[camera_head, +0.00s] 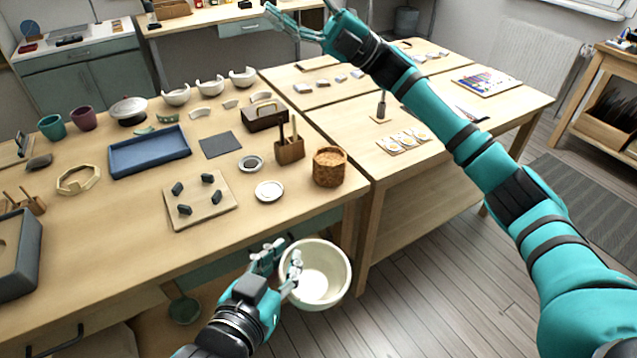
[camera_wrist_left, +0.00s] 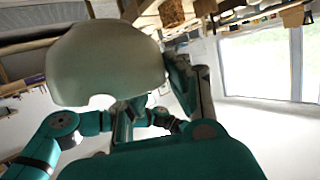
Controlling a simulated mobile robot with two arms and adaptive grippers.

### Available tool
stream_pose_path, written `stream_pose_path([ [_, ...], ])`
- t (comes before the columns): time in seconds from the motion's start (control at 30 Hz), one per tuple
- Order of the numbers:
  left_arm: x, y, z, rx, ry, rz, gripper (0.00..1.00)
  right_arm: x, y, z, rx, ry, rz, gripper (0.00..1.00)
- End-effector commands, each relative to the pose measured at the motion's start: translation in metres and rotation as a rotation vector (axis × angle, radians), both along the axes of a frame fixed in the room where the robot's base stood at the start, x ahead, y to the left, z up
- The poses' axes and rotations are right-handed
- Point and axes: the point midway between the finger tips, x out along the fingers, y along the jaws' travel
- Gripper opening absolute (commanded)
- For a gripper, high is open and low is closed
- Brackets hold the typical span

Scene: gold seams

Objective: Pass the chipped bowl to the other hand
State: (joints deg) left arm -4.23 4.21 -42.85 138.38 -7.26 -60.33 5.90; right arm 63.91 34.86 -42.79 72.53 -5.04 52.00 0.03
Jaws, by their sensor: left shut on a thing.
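The chipped bowl (camera_head: 325,272) is cream white and hangs in front of the worktable's front edge, over the floor, with its open side facing up toward the head camera. My left gripper (camera_head: 283,262) is shut on the bowl's left rim. In the left wrist view the bowl (camera_wrist_left: 105,62) fills the upper left, and a notch shows in its lower edge. My right gripper (camera_head: 287,20) is far from the bowl, at the top of the head view above the back of the tables. Its fingers look spread and empty.
The near worktable (camera_head: 110,250) carries a cork pot (camera_head: 330,167), a wooden tool holder (camera_head: 289,150), a white dish (camera_head: 269,191), a board with dark blocks (camera_head: 199,200) and a blue tray (camera_head: 150,152). White bowl pieces stand at its back. Open floor lies right of the bowl.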

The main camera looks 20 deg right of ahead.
Motion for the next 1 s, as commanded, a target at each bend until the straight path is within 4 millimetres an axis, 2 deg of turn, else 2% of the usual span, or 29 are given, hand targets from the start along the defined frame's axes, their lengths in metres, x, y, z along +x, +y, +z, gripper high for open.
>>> stream_pose_path([
  [0.03,0.000,0.000,0.001,-0.002,-0.001,0.000,0.00,-0.021,0.021,-0.001,-0.084,-0.071,0.055,0.40],
  [0.1,0.000,0.000,0.001,-0.003,-0.002,0.000,0.00,-0.051,0.049,-0.013,-0.215,-0.173,0.138,0.40],
  [0.2,0.000,0.000,0.001,-0.002,-0.001,0.000,0.00,-0.095,0.080,-0.040,-0.424,-0.317,0.265,0.40],
  [0.27,0.000,0.000,0.001,-0.002,-0.001,0.000,0.00,-0.119,0.092,-0.062,-0.566,-0.402,0.347,0.40],
  [0.33,0.000,0.000,0.001,-0.003,-0.002,0.000,0.00,-0.145,0.098,-0.094,-0.751,-0.503,0.447,0.40],
  [0.43,0.000,0.000,0.001,-0.002,-0.001,0.000,0.00,-0.172,0.090,-0.141,-1.036,-0.629,0.583,0.40],
  [0.5,0.000,0.000,0.001,-0.002,-0.001,0.000,0.00,-0.182,0.074,-0.169,-1.234,-0.698,0.666,0.40],
  [0.6,0.000,0.000,0.001,-0.002,-0.001,0.000,0.00,-0.186,0.046,-0.196,-1.480,-0.760,0.751,0.40],
  [0.7,0.000,0.000,0.001,-0.002,-0.001,0.000,0.00,-0.185,0.024,-0.208,-1.650,-0.791,0.799,0.40],
  [0.8,0.000,0.000,0.001,-0.002,-0.001,0.000,0.00,-0.183,0.012,-0.215,-1.741,-0.802,0.822,0.40],
  [1.0,0.000,0.000,0.001,-0.002,-0.001,0.000,0.00,-0.187,0.009,-0.234,-1.773,-0.802,0.832,0.40],
])
